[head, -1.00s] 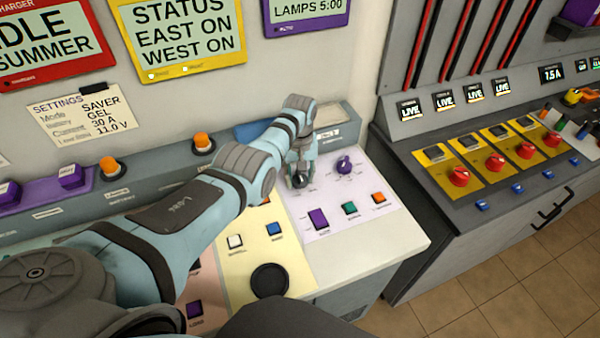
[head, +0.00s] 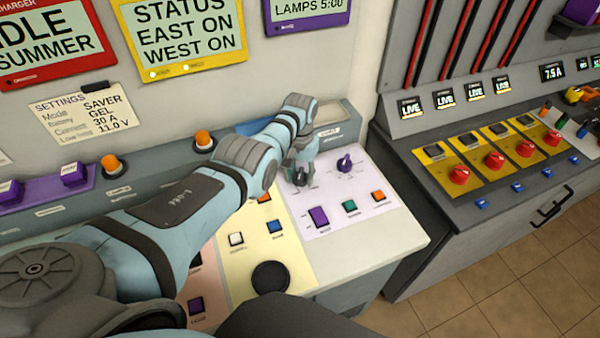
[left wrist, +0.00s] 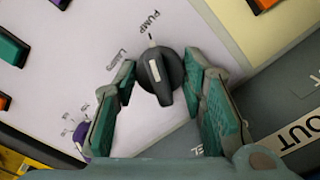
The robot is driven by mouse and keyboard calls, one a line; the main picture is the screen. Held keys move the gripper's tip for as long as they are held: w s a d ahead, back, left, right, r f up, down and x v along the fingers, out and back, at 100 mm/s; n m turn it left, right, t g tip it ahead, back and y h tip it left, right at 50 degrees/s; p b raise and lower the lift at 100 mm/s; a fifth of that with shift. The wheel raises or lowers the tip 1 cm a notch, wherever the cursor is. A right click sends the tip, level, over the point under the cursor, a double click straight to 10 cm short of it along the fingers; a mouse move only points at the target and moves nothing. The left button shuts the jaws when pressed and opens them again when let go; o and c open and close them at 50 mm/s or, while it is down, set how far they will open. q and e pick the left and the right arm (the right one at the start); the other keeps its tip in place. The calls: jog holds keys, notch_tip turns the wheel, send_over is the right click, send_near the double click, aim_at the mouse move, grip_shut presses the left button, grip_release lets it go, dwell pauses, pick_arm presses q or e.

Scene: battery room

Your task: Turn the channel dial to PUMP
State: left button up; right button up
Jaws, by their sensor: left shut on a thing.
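The channel dial (left wrist: 160,75) is a dark knob with a white pointer mark on the pale control panel. In the left wrist view, its pointer lines up closely with the tick beside the PUMP label (left wrist: 149,22); the LAMPS label (left wrist: 119,59) is to the left. My left gripper (left wrist: 160,84) is shut on the dial, with a green-padded finger on either side. In the head view, my left gripper (head: 300,176) reaches down to the pale lilac panel, and it partly hides the dial. My right gripper is not in view.
A purple knob (head: 345,163) stands just right of the dial. Purple (head: 318,216), green (head: 349,206) and orange (head: 378,197) switches lie in front. A grey console (head: 480,160) with red knobs stands to the right.

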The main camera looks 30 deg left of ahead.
aim_at(300, 172)
pick_arm(q)
jog(key=o, duration=1.2)
jog(key=shift+w+f, duration=0.1)
jog(key=shift+c, duration=0.2)
notch_tip(300, 172, up, 12)
